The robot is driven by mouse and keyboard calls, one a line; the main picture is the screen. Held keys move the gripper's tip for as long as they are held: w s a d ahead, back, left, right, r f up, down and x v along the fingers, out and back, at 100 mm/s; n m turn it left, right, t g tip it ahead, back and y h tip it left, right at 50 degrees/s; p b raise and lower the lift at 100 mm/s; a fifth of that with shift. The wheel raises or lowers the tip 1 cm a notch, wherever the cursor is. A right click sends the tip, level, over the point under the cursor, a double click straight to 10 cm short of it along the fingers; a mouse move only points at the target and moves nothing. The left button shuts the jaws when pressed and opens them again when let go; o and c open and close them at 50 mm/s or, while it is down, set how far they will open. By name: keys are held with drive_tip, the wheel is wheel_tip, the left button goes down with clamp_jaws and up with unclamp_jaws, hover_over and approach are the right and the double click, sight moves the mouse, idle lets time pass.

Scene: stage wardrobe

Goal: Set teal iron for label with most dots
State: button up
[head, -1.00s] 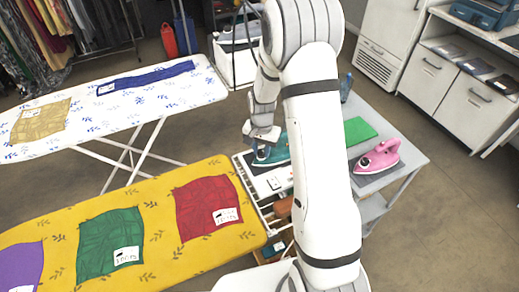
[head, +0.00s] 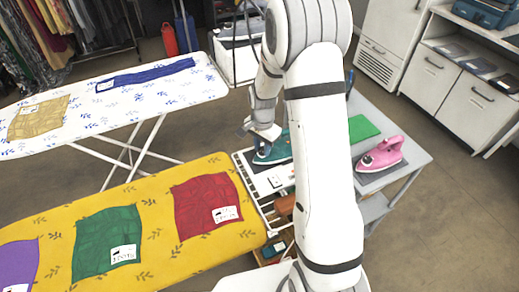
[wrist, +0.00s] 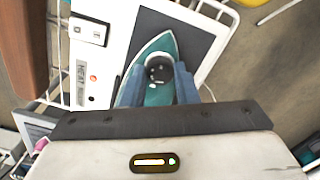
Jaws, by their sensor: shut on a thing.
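The teal iron (head: 277,150) sits on the station at the right, partly hidden by my arm. In the wrist view the teal iron (wrist: 158,100) points its tip up the picture, on a dark plate. My gripper (wrist: 158,78) is over it, its two blue fingers shut on the black dial (wrist: 159,69). In the head view my gripper (head: 264,142) is at the iron's top. A heat display (wrist: 82,76) is left of the iron. Labels lie on the red cloth (head: 205,195), green cloth (head: 105,235) and purple cloth (head: 18,262); their marks are too small to count.
A yellow ironing board (head: 160,230) is in front. A white board (head: 175,98) behind bears a tan cloth (head: 38,117) and a blue cloth (head: 145,76), both labelled. A pink iron (head: 382,153) and green pad (head: 362,127) are right of my arm. Open floor lies at right.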

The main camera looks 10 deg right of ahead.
sight(262, 150)
drive_tip(key=shift+m+b, duration=0.45)
drive_tip(key=shift+m, duration=0.65)
drive_tip(key=o, duration=1)
wheel_tip(262, 150, up, 8)
drive_tip(key=shift+f+b, duration=0.1)
drive_tip(key=shift+b, duration=0.35)
